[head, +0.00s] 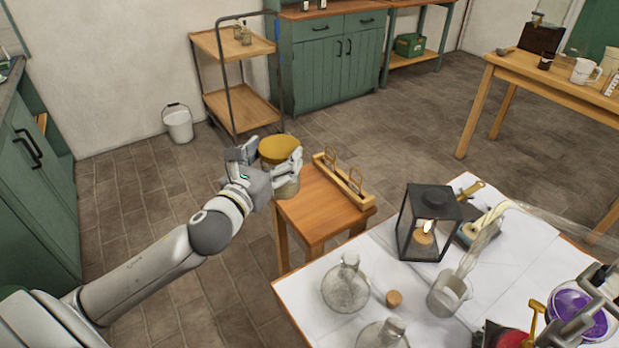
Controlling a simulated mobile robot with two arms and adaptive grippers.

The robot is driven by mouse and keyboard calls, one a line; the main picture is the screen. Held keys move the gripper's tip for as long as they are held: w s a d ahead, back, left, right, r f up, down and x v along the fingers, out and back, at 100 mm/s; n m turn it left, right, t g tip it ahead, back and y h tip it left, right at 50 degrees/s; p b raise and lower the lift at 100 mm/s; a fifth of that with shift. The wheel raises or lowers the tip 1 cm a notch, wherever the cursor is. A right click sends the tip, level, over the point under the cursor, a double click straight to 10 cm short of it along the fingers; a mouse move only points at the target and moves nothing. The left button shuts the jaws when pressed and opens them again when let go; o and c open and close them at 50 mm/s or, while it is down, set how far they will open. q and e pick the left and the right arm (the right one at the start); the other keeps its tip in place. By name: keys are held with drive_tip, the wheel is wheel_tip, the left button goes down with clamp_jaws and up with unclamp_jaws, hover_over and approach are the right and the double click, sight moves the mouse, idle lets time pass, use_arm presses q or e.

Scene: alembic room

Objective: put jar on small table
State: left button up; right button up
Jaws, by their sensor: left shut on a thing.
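My left gripper (268,163) is shut on a jar with a wide, mustard-yellow lid (279,149). The jar is upright, and the gripper fingers hide much of its body. It appears at the back left corner of the small wooden table (318,213). I cannot tell whether its base touches the top or is held above it.
A wooden rack (343,181) lies along the small table's right side. The front of its top is bare. A paper-covered bench (308,284) close by holds glass flasks (345,288), a black lantern (428,222) and a beaker (448,294). A wheeled cart (243,108) stands behind.

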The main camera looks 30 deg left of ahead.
use_arm(q)
drive_tip(key=w, duration=0.1)
drive_tip(key=w+f, duration=0.1)
drive_tip(key=w, duration=0.1)
drive_tip(key=w+d+f, duration=0.1)
drive_tip(key=w, duration=0.1)
drive_tip(key=shift+w+f, duration=0.1)
drive_tip(key=shift+w, duration=0.05)
drive_tip(key=w+d+f+b, duration=0.1)
drive_tip(key=w+f, duration=0.5)
drive_tip(key=f, duration=0.3)
drive_tip(key=shift+f, duration=0.3)
use_arm(e)
drive_tip(key=shift+w+f, duration=0.35)
drive_tip(key=shift+f, duration=0.2)
drive_tip(key=shift+d, duration=0.1)
use_arm(q)
drive_tip(key=shift+f, duration=0.15)
drive_tip(key=o, duration=1.6)
use_arm(e)
drive_tip(key=shift+w+d+f, duration=0.1)
drive_tip(key=shift+w+d, duration=0.05)
use_arm(q)
drive_tip(key=shift+o, duration=0.2)
drive_tip(key=shift+s, duration=0.1)
